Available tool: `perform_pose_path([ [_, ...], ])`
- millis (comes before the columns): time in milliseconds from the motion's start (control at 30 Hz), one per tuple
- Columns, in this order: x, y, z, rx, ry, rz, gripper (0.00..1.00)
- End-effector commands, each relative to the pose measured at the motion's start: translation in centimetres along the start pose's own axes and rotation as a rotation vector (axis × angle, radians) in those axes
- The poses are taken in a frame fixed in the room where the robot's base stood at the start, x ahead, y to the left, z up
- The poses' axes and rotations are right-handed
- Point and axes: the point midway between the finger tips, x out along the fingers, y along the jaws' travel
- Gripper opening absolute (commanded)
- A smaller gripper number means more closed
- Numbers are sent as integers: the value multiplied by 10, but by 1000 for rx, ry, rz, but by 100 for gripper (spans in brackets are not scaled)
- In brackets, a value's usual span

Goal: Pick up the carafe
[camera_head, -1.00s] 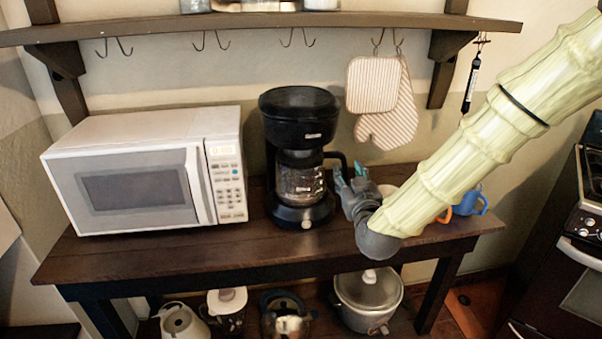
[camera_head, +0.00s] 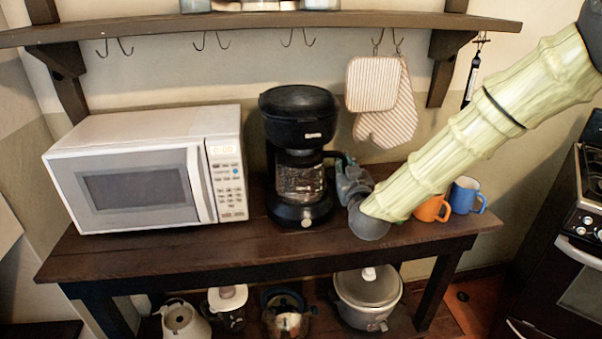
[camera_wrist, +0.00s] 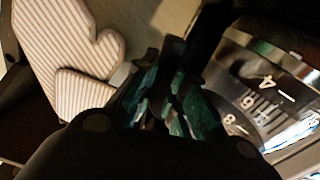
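The carafe (camera_head: 299,182) is glass with white marks and a black handle (camera_head: 338,157). It sits upright in the black coffee maker (camera_head: 298,119), on its base plate. Its marked glass side fills the right of the wrist view (camera_wrist: 262,100). My gripper (camera_head: 345,168) is at the carafe's right side, at the handle. In the wrist view, the teal-padded fingers of my gripper (camera_wrist: 160,100) are close together, with the dark handle (camera_wrist: 173,52) running down between them. They look shut on it, though the contact itself is partly hidden.
A white microwave (camera_head: 150,170) stands left of the coffee maker. An orange mug (camera_head: 432,209) and a blue mug (camera_head: 466,195) stand right of my wrist. Striped mitts (camera_head: 388,105) hang behind. A wall shelf (camera_head: 260,28) runs above. The tabletop's front (camera_head: 230,248) is clear.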

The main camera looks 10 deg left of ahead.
Motion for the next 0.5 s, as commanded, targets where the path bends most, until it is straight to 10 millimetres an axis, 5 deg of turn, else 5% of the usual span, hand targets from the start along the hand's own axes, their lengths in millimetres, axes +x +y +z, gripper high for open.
perform_pose_path([
  [500, 1, 1, -3, 2, 4, 2, 0],
])
